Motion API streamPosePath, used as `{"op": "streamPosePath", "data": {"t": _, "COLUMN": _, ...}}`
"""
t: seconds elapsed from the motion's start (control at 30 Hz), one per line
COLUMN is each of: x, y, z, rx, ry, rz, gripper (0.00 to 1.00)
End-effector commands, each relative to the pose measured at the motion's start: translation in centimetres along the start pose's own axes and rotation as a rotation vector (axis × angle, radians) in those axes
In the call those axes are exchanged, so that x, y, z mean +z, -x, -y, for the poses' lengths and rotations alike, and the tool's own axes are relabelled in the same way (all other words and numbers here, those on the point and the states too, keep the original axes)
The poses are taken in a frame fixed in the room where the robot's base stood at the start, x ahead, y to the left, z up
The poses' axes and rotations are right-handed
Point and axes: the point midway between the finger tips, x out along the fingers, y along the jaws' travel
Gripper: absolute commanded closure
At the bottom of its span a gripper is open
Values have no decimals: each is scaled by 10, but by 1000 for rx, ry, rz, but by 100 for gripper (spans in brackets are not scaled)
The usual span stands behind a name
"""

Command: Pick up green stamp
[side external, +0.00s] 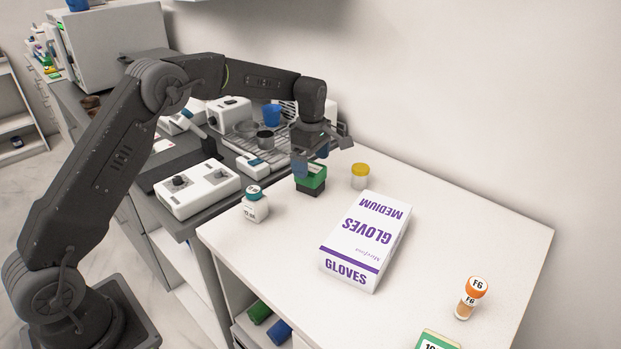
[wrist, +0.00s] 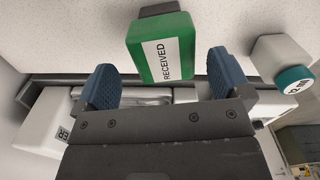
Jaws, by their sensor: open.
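The green stamp (side external: 311,178) has a black base and stands on the white tabletop in the side view. In the wrist view the green stamp (wrist: 161,50) shows a white label reading "RECEIVED". My gripper (side external: 314,165) is just above and beside the stamp in the side view. In the wrist view my gripper (wrist: 160,80) is open, with its two blue fingers apart. The stamp lies just beyond the fingertips, roughly centred between them, and nothing is held. Whether a finger touches the stamp is unclear.
A teal-capped bottle (side external: 254,205) stands left of the stamp, and a yellow-lidded jar (side external: 360,176) stands right. A glove box (side external: 366,240) lies in front. A white device (side external: 197,189) is on the left counter. An orange-capped vial (side external: 470,298) stands on the clear right side.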

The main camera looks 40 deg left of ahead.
Motion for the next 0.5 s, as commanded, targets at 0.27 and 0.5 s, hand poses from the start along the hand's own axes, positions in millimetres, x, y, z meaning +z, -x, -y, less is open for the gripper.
{"op": "streamPosePath", "data": {"t": 0.27, "x": 0, "y": -40, "z": 5, "rx": -2, "ry": 0, "rz": 0, "gripper": 4}}
{"op": "streamPosePath", "data": {"t": 0.5, "x": 0, "y": -48, "z": 4, "rx": 2, "ry": 0, "rz": 0, "gripper": 4}}
